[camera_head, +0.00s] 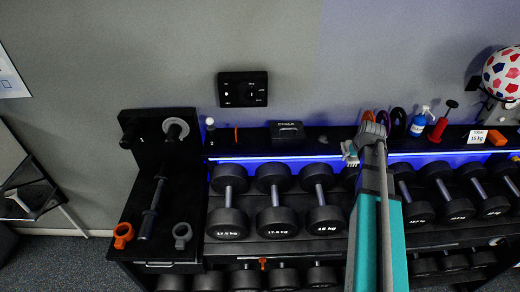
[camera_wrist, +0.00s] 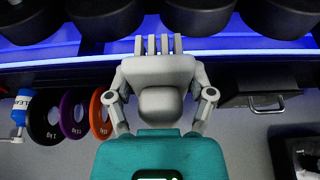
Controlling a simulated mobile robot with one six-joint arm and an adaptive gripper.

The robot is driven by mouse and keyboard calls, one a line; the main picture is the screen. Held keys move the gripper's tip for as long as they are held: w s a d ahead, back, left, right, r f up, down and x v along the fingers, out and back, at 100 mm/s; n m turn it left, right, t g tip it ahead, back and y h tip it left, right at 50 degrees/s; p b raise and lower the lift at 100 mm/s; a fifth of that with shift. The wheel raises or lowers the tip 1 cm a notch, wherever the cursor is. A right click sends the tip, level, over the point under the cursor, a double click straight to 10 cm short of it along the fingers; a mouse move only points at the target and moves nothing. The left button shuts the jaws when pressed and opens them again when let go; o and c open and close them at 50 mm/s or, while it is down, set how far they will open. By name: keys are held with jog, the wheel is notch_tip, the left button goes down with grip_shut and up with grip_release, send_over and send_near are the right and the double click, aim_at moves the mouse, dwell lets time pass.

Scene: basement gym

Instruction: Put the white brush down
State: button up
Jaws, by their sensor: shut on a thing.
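Ring plates (camera_wrist: 73,113) and a blue spray bottle (camera_head: 418,124) stand on one side of my gripper, a black box (camera_head: 287,130) on the other. Shelf between box and gripper looks clear. Dumbbells (camera_head: 275,200) fill the rack in front. A ball (camera_head: 502,74) sits far right.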

jog(key=shift+s+f+b, duration=0.15)
jog(key=shift+f+b, duration=0.5)
jog(key=shift+f, duration=0.1)
jog(key=shift+s+f+b, duration=0.15)
jog(key=shift+f+b, duration=0.45)
jog(key=shift+f, duration=0.15)
notch_tip(320, 180, down, 6)
jog(key=b, duration=0.5)
jog(key=shift+r+b, duration=0.2)
jog(key=shift+b, duration=0.15)
jog(key=shift+s, duration=0.2)
